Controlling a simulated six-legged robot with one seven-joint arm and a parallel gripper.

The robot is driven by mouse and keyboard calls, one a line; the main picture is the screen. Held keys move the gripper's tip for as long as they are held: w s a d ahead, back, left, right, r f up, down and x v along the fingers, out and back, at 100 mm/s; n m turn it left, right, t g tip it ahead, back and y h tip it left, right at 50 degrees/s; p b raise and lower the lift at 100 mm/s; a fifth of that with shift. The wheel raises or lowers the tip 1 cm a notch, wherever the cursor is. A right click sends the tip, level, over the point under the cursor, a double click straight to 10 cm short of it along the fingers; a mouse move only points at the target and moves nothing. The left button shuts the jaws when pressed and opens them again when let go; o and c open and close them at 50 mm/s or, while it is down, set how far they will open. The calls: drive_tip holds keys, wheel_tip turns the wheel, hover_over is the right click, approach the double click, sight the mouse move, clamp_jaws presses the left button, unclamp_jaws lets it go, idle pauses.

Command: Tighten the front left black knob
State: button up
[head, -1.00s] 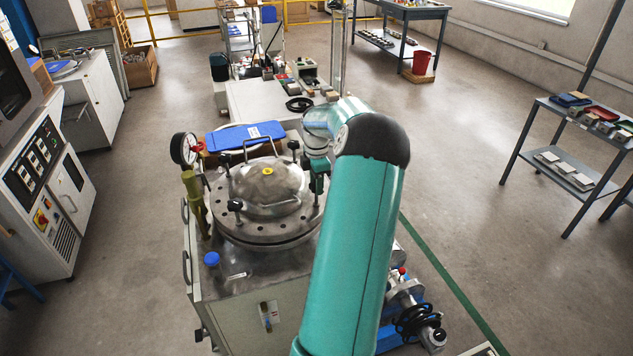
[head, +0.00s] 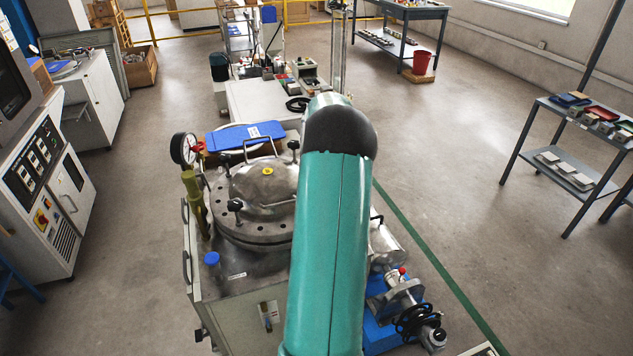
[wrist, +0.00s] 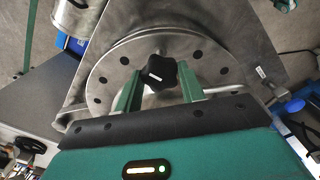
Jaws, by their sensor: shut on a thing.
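A round steel lid (head: 262,231) with a domed centre sits on the test vessel. A black knob (head: 235,206) stands at its front left in the head view, with no gripper at it. Another black knob (head: 294,146) shows at the back right. In the wrist view, my gripper (wrist: 160,70) has its green fingers on both sides of a black star-shaped knob (wrist: 160,73) near the lid's rim and is shut on it. My arm hides the gripper and the lid's right side in the head view, so I cannot see that knob there.
A pressure gauge (head: 182,149) and an olive handle (head: 194,192) stand left of the lid. A blue board (head: 246,135) lies behind it. A blue cap (head: 212,259) is on the front left corner. A valve handwheel (head: 415,320) is low on the right.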

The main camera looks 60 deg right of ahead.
drive_tip(key=m, duration=0.5)
drive_tip(key=shift+m, duration=0.3)
drive_tip(key=m, duration=0.4)
drive_tip(key=shift+m, duration=0.4)
drive_tip(key=o, duration=1)
drive_tip(key=shift+r, duration=0.15)
wheel_tip(320, 180, up, 14)
drive_tip(key=shift+f, duration=0.15)
